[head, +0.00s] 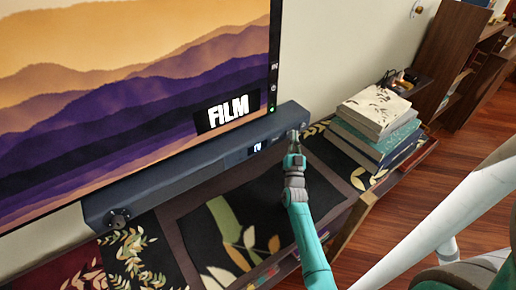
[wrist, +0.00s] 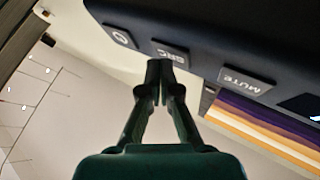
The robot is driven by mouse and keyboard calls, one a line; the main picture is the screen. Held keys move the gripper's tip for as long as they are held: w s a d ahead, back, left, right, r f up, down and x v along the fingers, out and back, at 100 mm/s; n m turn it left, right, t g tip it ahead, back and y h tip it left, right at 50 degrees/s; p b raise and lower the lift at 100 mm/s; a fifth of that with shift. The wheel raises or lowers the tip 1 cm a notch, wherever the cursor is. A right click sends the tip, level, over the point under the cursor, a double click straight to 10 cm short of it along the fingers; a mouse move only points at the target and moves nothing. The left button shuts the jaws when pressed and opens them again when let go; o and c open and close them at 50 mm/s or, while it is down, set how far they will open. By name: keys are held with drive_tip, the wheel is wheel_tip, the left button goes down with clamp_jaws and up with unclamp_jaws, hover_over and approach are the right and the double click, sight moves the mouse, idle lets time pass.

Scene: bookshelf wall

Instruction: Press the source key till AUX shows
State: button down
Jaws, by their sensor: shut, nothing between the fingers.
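The dark soundbar (head: 165,183) lies along the foot of the television. Its small lit display (head: 257,147) seems to read TV. In the wrist view the soundbar's front appears upside down, with the SRC key (wrist: 171,53) between a power key (wrist: 120,36) and the MUTE key (wrist: 246,81). A corner of the display (wrist: 305,108) shows at the right edge. My gripper (head: 294,136) is shut and empty at the soundbar's right end. In the wrist view its fingertips (wrist: 160,68) overlap the lower left of the SRC key; I cannot tell whether they touch it.
The television (head: 120,90) shows purple hills and a FILM label (head: 227,113). A stack of books (head: 375,125) stands just right of my gripper on the patterned cabinet top. A dark wooden shelf (head: 445,60) is farther right. The wood floor is open at the right.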

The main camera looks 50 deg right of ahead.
drive_tip(key=shift+w+d, duration=0.1)
drive_tip(key=shift+w, duration=0.15)
idle(0.4)
drive_tip(key=shift+s, duration=0.2)
drive_tip(key=shift+s+a, duration=0.2)
drive_tip(key=shift+s, duration=0.3)
drive_tip(key=shift+s, duration=0.1)
drive_tip(key=shift+s+a, duration=0.25)
drive_tip(key=shift+s, duration=0.7)
drive_tip(key=shift+s+a, duration=0.2)
drive_tip(key=shift+s, duration=0.75)
drive_tip(key=shift+s+a, duration=0.25)
drive_tip(key=shift+s, duration=0.7)
